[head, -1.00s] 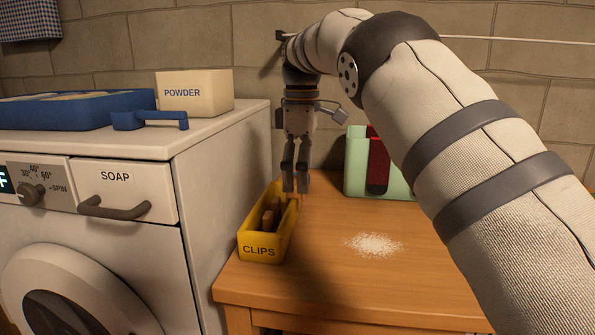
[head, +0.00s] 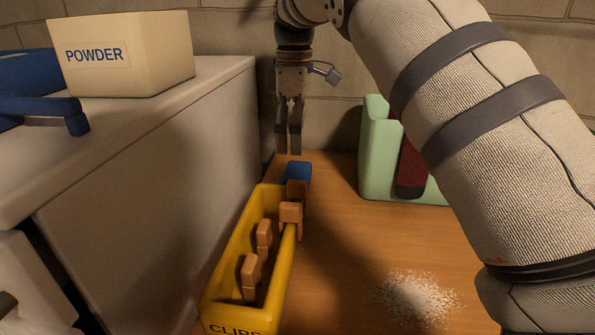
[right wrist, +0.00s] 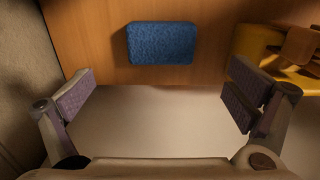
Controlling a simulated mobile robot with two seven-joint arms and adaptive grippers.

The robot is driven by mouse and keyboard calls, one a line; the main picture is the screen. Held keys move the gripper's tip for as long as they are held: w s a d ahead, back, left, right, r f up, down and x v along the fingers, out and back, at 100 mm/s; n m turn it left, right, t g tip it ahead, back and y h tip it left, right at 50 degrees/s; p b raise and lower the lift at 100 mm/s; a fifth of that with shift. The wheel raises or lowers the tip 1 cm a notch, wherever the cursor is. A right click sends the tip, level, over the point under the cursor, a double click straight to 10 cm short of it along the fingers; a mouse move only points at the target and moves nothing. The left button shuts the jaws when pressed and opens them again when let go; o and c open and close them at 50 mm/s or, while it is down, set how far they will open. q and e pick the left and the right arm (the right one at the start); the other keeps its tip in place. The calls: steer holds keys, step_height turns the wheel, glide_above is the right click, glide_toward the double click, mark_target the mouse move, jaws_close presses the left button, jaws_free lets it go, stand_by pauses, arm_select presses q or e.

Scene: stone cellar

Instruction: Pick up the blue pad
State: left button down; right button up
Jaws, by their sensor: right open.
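The blue pad (head: 298,173) lies on the wooden table just behind the yellow clips box, partly hidden by clips in the head view. In the right wrist view the blue pad (right wrist: 160,43) lies flat near the table edge, fully visible. My right gripper (head: 288,150) points down above the pad and appears apart from it. In the right wrist view my right gripper (right wrist: 157,95) has its fingers spread wide with nothing between them; the pad is beyond the fingertips. My left gripper is not in view.
The yellow clips box (head: 216,298) holds several wooden clips (head: 252,270) beside the pad. A green holder (head: 377,165) with a dark red item (head: 411,165) stands right. White powder (head: 418,297) is spilled in front. The washer (head: 150,150) with the powder box (head: 125,55) stands left.

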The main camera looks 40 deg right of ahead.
mark_target(298, 169)
steer(key=f, duration=0.8)
steer(key=shift+s+d, duration=0.1)
steer(key=shift+s, duration=0.15)
steer(key=c, duration=0.9)
